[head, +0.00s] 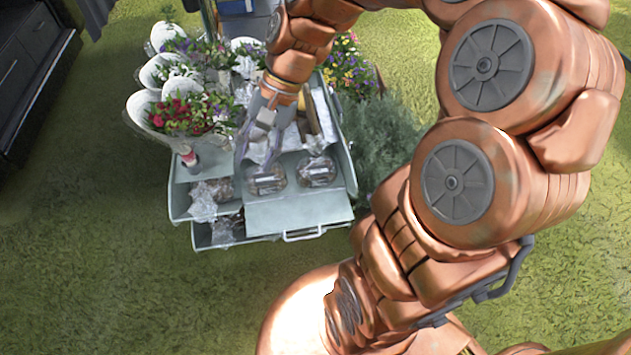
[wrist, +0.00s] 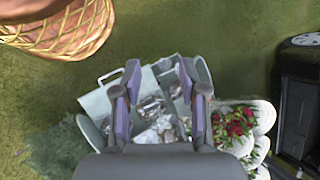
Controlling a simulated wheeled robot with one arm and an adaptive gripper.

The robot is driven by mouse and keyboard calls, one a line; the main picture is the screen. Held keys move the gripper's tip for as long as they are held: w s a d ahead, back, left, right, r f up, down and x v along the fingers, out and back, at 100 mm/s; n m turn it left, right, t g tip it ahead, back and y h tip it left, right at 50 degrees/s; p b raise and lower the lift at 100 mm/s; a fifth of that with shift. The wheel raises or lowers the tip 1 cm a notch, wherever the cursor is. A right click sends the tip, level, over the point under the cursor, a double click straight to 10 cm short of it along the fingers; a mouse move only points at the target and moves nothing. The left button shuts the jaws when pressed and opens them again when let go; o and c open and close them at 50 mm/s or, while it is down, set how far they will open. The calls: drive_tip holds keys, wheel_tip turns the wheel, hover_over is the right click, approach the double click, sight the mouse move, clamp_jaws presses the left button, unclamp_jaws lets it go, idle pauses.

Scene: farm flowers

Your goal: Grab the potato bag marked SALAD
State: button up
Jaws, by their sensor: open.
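Several clear bags with brown contents sit on the grey-green cart (head: 300,213). One bag (head: 267,181) lies at the middle, another bag (head: 317,171) to its right, and a third bag (head: 211,196) in the left compartment. Their labels are too small to read, so I cannot tell which one is marked SALAD. My gripper (head: 258,140) is over the cart, near the middle bag. In the wrist view my gripper (wrist: 159,76) is open, with clear bags (wrist: 151,108) showing between and beyond its fingers. I see nothing held.
Bouquets with red flowers (head: 180,115) in white wraps stand at the cart's left side. A green bush (head: 383,130) and colourful flowers (head: 350,70) are on its right. A dark cabinet (head: 30,60) stands at the far left. Open grass (head: 110,270) lies in front.

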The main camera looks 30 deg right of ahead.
drive_tip(key=w+d+f+m+t+y+b, duration=0.2)
drive_tip(key=w+d+f+m+b, duration=0.35)
drive_tip(key=w+f, duration=0.3)
drive_tip(key=m+t+b, duration=0.7)
drive_tip(key=m+b, duration=0.7)
drive_tip(key=b, duration=0.2)
approach(319, 151)
wheel_tip(319, 151, down, 3)
drive_tip(key=w, duration=0.3)
drive_tip(key=shift+w+a+f, duration=0.25)
drive_tip(key=shift+a, duration=0.25)
drive_tip(key=shift+w+a+f, duration=0.25)
drive_tip(key=shift+a, duration=0.25)
drive_tip(key=b+x, duration=0.3)
drive_tip(key=x, duration=0.1)
drive_tip(key=shift+s+a+f, duration=0.1)
drive_tip(key=shift+a+f, duration=0.1)
drive_tip(key=shift+w+a+f, duration=0.15)
drive_tip(key=shift+w+a, duration=0.15)
drive_tip(key=shift+w, duration=0.05)
drive_tip(key=shift+t, duration=0.3)
clamp_jaws()
